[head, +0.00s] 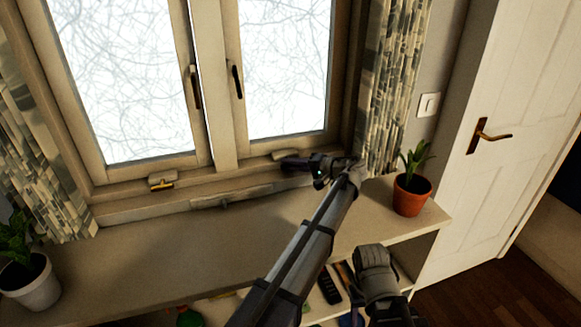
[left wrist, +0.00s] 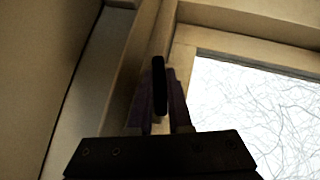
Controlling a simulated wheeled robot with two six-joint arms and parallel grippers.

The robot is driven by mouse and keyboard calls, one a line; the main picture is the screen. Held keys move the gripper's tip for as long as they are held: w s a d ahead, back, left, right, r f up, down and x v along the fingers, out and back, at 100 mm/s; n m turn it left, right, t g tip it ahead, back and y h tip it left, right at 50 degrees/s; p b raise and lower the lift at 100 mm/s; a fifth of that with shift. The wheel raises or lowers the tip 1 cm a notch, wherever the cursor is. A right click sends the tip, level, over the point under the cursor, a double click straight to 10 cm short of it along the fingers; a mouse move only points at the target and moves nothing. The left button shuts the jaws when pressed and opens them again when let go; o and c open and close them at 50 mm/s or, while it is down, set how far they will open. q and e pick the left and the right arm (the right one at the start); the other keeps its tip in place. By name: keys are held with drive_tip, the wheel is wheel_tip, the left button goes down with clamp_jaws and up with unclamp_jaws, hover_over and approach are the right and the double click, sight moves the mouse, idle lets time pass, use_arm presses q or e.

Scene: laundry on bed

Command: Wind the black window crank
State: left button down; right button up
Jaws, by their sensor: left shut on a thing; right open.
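The black window crank shows in the left wrist view as a short dark bar (left wrist: 159,84) between the purple fingers of my left gripper (left wrist: 160,105). In the head view my left gripper (head: 290,163) is at the right part of the window sill, just below the right pane. It is shut on the crank, and its fingers and wrist hide most of the crank there. My right gripper (head: 382,312) is low at the bottom edge, in front of the shelf, open and partly cut off. It is apart from the window.
A terracotta potted plant (head: 411,194) stands on the counter right of my left wrist. A white-potted plant (head: 28,282) is at the far left. Dark window handles (head: 237,82) hang above. The counter's middle (head: 165,245) is clear.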

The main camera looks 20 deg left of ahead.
use_arm(q)
drive_tip(key=shift+s+f, duration=0.1)
drive_tip(key=c, duration=0.8)
unclamp_jaws()
drive_tip(key=shift+c, duration=0.2)
drive_tip(key=p+v, duration=0.1)
drive_tip(key=v, duration=0.5)
drive_tip(key=shift+d, duration=0.2)
drive_tip(key=shift+s+d+r+p, duration=0.15)
drive_tip(key=shift+d+r+p, duration=0.15)
drive_tip(key=shift+d, duration=0.35)
drive_tip(key=shift+o, duration=0.4)
